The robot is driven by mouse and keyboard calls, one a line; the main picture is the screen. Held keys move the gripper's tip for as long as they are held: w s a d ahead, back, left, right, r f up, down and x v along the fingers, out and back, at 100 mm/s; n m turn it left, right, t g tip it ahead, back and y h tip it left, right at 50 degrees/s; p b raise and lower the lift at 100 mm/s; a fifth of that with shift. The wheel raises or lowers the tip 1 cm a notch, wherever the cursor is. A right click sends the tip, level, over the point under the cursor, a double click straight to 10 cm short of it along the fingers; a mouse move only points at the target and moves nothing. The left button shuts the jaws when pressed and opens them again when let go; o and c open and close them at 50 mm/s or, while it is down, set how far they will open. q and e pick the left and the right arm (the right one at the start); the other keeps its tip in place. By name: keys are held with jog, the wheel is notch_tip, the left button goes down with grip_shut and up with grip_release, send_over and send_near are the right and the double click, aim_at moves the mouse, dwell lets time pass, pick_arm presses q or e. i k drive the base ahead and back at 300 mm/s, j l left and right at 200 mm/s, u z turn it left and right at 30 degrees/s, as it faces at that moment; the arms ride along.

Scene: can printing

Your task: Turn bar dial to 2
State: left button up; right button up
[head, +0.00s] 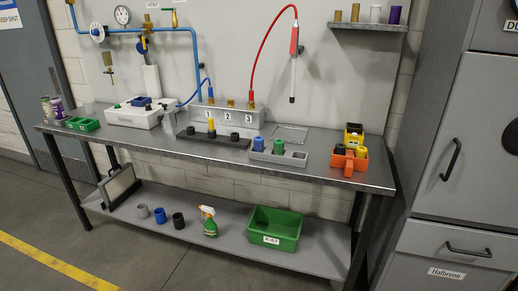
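No dial with a readable bar scale shows, and I cannot tell which part is the bar dial. A round white pressure gauge (122,15) sits on the wall at the upper left; its reading is too small to make out. Left of it and lower is a round blue-and-white fitting (98,33) on the blue pipe (165,30). A white machine (133,115) with dark and blue parts on top stands at the back left of the bench; its markings are unreadable. Neither of my grippers is in view.
The grey bench (215,155) carries a grey manifold block (225,115) labelled 1 to 3, a dark rack (212,140), green trays (83,124) and an orange holder (349,162). A green bin (273,229) and spray bottle (208,222) stand on the lower shelf. Grey cabinets (465,150) flank the right.

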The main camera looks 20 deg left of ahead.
aim_at(96, 31)
jog(key=u, duration=1.6)
jog(key=i+j+u, duration=0.3)
jog(key=i, duration=0.2)
jog(key=i+j+u, duration=0.15)
jog(key=i+u, duration=0.15)
jog(key=i, duration=0.25)
jog(key=i+u, duration=0.3)
jog(key=i, duration=1.6)
jog(key=i+z, duration=0.2)
jog(key=i, duration=0.2)
jog(key=i+j+z, duration=0.15)
jog(key=i, duration=0.3)
jog(key=i+j+z, duration=0.2)
jog(key=i, duration=0.2)
